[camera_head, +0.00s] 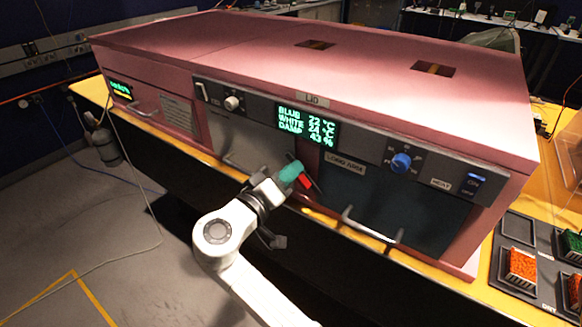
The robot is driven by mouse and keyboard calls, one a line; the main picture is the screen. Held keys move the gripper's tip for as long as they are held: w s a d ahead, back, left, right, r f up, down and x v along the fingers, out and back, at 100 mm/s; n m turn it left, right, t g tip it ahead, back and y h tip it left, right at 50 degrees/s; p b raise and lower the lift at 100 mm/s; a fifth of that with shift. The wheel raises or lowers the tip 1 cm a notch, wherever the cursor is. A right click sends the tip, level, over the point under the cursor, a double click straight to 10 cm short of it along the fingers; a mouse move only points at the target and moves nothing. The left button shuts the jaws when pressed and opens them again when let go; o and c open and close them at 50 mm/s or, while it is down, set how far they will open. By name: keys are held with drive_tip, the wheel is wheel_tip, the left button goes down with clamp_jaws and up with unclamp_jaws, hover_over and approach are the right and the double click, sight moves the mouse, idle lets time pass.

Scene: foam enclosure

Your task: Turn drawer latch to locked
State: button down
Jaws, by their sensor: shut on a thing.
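The drawer latch (305,182) shows as a small red piece on the front of the pink box, between the two lower front panels. My gripper (294,172), with teal fingers, is at the latch and shut on it. The fingers hide much of the latch, so I cannot tell its exact angle or any lock marks.
The pink box (240,38) stands on a yellow-edged bench. Its control strip has a green display (306,126), a blue knob (401,162), a white knob (231,103) and a blue switch (474,183). A tray with coloured bins (521,268) is at the right.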

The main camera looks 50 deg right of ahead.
drive_tip(key=shift+w+f+n+p, duration=0.1)
drive_tip(key=shift+f+n+p, duration=0.15)
drive_tip(key=shift+n+p, duration=0.85)
drive_tip(key=shift+w+f+n+p, duration=0.2)
drive_tip(key=shift+n+p, duration=0.35)
drive_tip(key=shift+n, duration=1.1)
drive_tip(key=shift+w+f+n+p, duration=0.1)
drive_tip(key=shift+f+n+p, duration=0.2)
drive_tip(key=shift+n+p, duration=0.8)
drive_tip(key=shift+f+n+b, duration=0.1)
drive_tip(key=shift+n+b, duration=0.2)
drive_tip(key=shift+n, duration=0.05)
drive_tip(key=c, duration=1.2)
unclamp_jaws()
drive_tip(key=shift+s, duration=0.1)
drive_tip(key=shift+o, duration=0.2)
drive_tip(key=a+b, duration=0.2)
drive_tip(key=a, duration=0.9)
drive_tip(key=shift+s, duration=0.15)
